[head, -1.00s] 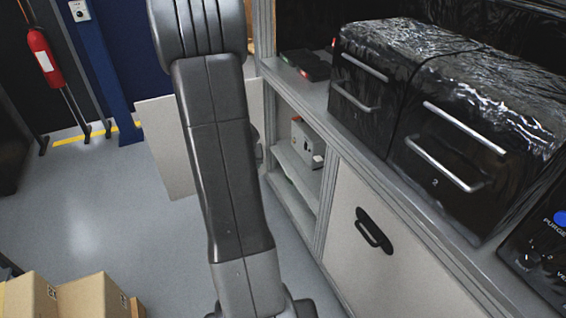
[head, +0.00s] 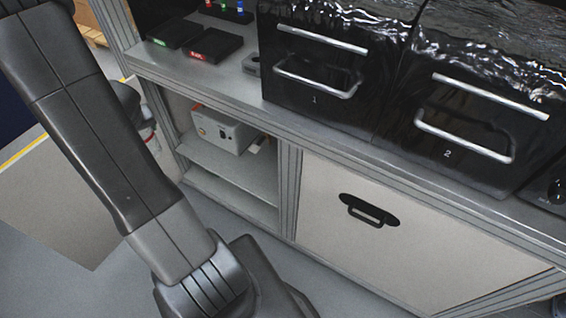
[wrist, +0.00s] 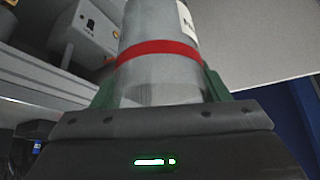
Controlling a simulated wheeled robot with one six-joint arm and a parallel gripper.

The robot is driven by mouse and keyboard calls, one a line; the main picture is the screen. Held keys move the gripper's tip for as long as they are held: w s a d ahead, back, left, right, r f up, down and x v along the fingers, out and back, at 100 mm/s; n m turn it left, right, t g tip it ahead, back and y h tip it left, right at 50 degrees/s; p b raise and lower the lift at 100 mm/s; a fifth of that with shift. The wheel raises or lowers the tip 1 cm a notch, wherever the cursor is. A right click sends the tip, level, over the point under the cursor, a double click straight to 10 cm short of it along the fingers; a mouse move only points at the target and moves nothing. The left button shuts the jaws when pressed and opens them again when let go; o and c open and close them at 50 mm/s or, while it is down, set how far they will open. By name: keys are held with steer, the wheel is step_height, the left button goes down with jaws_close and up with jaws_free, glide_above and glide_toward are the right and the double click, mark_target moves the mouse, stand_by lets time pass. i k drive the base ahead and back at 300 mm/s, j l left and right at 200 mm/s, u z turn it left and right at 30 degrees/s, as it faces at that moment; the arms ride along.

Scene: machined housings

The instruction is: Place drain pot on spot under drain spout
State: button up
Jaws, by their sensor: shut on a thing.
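In the wrist view my gripper (wrist: 160,85) is shut on a grey metal cylinder with a red band, which looks like the drain pot (wrist: 157,75). A green finger lies on each side of it, and part of a white label shows near its top right. The pot's top is out of frame. In the head view my arm crosses the left side and hides most of the gripper; a small part of what may be the pot shows beside the arm. I see no drain spout and no marked spot.
Two black drawer units, marked 1 (head: 315,75) and 2 (head: 462,120), stand on the grey counter (head: 350,146). Below are an open shelf with a grey box (head: 222,130) and a closed panel with a black handle (head: 369,210). A pale panel (head: 60,200) stands at left.

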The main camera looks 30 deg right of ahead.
mark_target(271, 171)
steer(key=i+j+z, duration=0.55)
steer(key=j+z, duration=0.3)
steer(key=i+j+z, duration=0.25)
steer(key=j, duration=0.15)
steer(key=j+z, duration=0.65)
steer(key=j, duration=0.5)
